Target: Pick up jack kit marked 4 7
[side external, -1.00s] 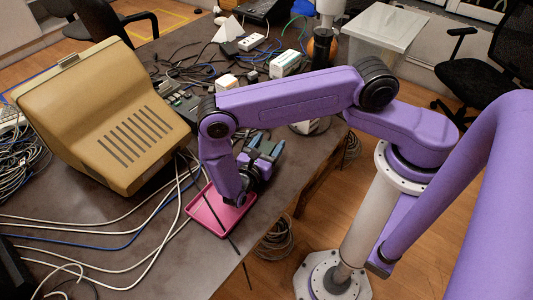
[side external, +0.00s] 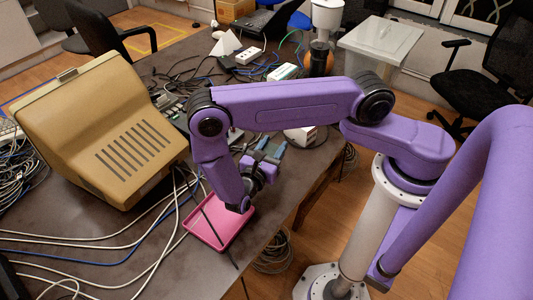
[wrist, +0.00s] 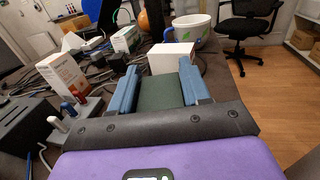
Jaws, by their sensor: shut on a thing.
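My gripper (wrist: 160,72) has two blue fingers, shut on a dark green block-like thing (wrist: 160,93) that fills the space between them in the wrist view. No marking such as 4 7 is readable on it, so I cannot tell if it is the jack kit. In the side external view my gripper (side external: 271,147) is over the table near its right edge, beyond the pink tray (side external: 236,236). The held thing is too small there to make out clearly.
A white box (wrist: 172,57) and a white bowl (wrist: 193,24) stand just beyond the fingertips. An orange-and-white box (wrist: 62,74) and a dark device with coloured plugs (wrist: 83,97) are at left. A beige monitor (side external: 105,135) and loose cables occupy the table's left side.

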